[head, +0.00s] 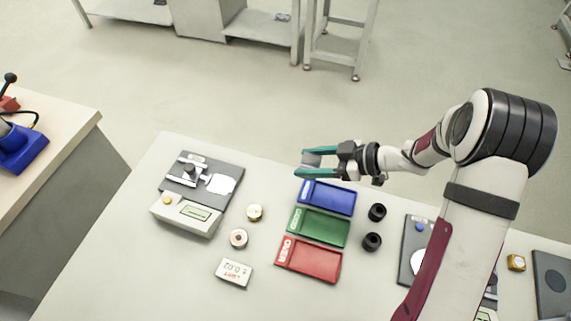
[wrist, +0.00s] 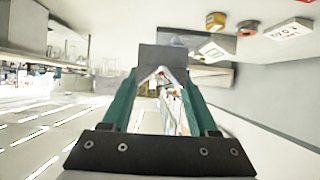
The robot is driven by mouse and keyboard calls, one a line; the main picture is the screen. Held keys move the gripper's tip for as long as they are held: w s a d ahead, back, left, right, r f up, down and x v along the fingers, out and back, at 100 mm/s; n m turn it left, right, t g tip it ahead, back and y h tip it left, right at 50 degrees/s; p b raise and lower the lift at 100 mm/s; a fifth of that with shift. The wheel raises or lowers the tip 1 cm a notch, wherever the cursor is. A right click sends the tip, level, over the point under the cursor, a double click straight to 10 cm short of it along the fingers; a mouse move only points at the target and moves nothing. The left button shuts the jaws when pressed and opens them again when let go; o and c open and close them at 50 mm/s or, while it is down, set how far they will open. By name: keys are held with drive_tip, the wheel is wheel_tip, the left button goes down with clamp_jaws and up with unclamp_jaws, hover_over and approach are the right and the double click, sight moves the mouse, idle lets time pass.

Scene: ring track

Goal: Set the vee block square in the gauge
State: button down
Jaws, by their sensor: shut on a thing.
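My gripper (head: 305,163) with green fingers is at the middle of the head view, above the far side of the bench near the blue tray. It is shut on the grey vee block (head: 312,158). In the wrist view the vee block (wrist: 160,56) sits between the fingertips, its V notch facing the camera. The gauge (head: 229,170) is a dark plate with bright metal fittings and a display box (head: 187,214), at the bench's left. The vee block is held apart from it, to its right.
Blue (head: 328,198), green (head: 319,227) and red (head: 310,260) trays stand mid-bench. A limit card (head: 234,273), two round parts (head: 255,212) and two black cylinders (head: 377,211) lie around them. Another dark plate (head: 408,268) is partly behind my arm. Bare bench lies at front left.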

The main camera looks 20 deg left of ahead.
drive_tip(key=shift+w+d+r, duration=0.1)
drive_tip(key=shift+d+r, duration=0.25)
drive_tip(key=shift+r, duration=0.05)
drive_tip(key=s+a+r, duration=0.2)
drive_tip(key=a, duration=1.1)
hover_over(220, 184)
drive_tip(key=f, duration=0.6)
drive_tip(key=shift+w+d+f, duration=0.1)
drive_tip(key=shift+d+f, duration=0.15)
drive_tip(key=shift+f, duration=0.15)
drive_tip(key=f, duration=0.3)
drive_tip(key=shift+a+f, duration=0.3)
drive_tip(key=shift+f, duration=0.35)
drive_tip(key=shift+f, duration=0.2)
drive_tip(key=shift+c, duration=0.8)
unclamp_jaws()
